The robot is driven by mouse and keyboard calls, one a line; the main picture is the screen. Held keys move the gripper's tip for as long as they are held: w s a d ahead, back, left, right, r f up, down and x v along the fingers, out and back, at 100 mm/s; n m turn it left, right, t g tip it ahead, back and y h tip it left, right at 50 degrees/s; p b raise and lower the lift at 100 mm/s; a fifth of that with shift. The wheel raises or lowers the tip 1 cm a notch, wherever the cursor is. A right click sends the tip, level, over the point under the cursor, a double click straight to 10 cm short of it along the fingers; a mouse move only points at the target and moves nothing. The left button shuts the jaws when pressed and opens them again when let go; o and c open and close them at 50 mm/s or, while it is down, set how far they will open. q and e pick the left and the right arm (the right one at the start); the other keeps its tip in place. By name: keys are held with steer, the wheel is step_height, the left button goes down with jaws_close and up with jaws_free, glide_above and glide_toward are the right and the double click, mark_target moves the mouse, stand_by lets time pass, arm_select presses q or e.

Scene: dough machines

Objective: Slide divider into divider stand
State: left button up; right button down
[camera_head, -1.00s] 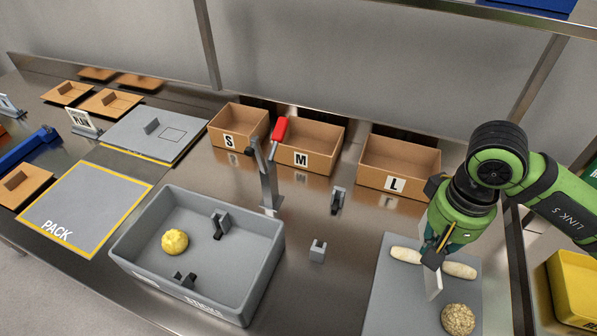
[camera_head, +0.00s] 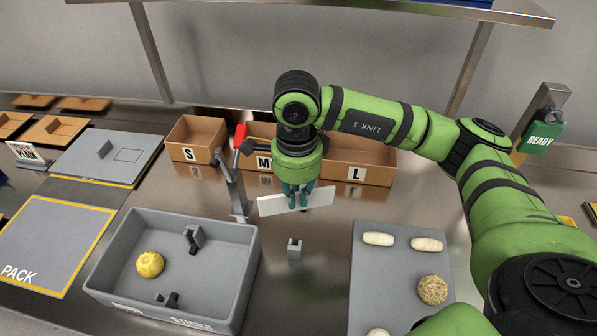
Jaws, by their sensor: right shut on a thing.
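My right gripper (camera_head: 298,199) points down and is shut on a thin white plate, the divider (camera_head: 271,205). The divider is held on edge with its long side across the picture, in front of the M and L bins. How high the divider is above the table is hard to tell. My left gripper is not in view.
A lever post with a red handle (camera_head: 240,135) stands close left of the divider. The grey tray (camera_head: 247,285) with a yellow dough lump (camera_head: 150,264) is at left. The grey board (camera_head: 392,288) with several dough pieces is at right.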

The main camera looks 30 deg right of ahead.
steer(key=w+m, duration=0.1)
steer(key=m, duration=0.6)
steer(key=w+d+m+p, duration=0.1)
steer(key=m, duration=0.6)
steer(key=w+d+r+m, duration=0.1)
steer(key=m, duration=0.7)
steer(key=shift+p, duration=0.3)
step_height(320, 180, down, 6)
steer(key=b, duration=0.5)
steer(key=shift+b, duration=0.4)
steer(key=shift+f+b, duration=2.2)
steer(key=shift+f, duration=0.25)
steer(key=c, duration=1.2)
jaws_free()
